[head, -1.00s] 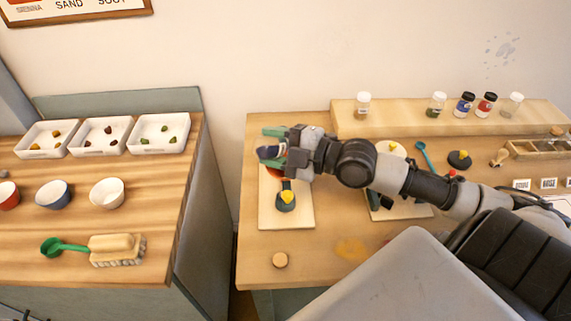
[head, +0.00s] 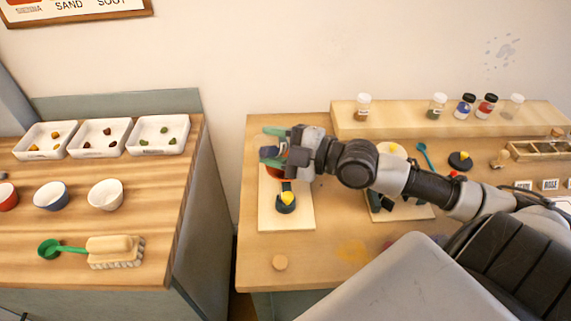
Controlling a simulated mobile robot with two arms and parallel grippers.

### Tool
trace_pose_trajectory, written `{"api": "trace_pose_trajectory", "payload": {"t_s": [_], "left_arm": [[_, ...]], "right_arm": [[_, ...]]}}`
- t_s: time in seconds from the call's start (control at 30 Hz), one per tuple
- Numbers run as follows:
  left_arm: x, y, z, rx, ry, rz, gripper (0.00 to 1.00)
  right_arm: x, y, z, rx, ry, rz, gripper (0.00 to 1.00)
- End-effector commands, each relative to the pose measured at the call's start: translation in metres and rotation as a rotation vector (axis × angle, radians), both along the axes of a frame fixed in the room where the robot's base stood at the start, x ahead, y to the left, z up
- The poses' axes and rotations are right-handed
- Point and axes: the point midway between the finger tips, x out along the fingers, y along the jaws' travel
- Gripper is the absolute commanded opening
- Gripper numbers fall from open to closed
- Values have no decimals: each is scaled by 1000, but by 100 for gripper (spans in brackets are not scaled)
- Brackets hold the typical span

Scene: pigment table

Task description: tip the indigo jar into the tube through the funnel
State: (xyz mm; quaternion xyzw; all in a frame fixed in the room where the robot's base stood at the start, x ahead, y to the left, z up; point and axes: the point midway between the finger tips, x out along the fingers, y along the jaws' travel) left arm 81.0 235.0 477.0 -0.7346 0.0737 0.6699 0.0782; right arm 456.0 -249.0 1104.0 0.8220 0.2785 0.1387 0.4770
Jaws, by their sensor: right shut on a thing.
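My right gripper (head: 272,146), with green fingertips, is at the far end of the left board, shut on a small dark blue thing (head: 268,153). This looks like the indigo jar, but the gripper hides most of it and its tilt is unclear. An orange-red thing (head: 276,171) shows just below the gripper, partly hidden. Nearer on the board stands a dark round piece (head: 286,206) with a yellow top (head: 287,197). I cannot tell which of these is the funnel or the tube. My left gripper is out of view.
The pale board (head: 301,217) lies on the right table. Several jars, including a blue-labelled one (head: 465,106), stand on the back shelf (head: 400,120). Left table holds white trays (head: 105,150), bowls and a brush (head: 115,252).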

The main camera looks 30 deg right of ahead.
Motion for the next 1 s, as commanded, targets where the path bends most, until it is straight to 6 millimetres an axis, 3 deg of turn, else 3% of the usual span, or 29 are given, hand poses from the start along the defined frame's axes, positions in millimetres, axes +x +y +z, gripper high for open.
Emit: {"api": "trace_pose_trajectory", "payload": {"t_s": [1.0], "left_arm": [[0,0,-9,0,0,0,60]], "right_arm": [[0,-2,2,59,9,0,23]]}}
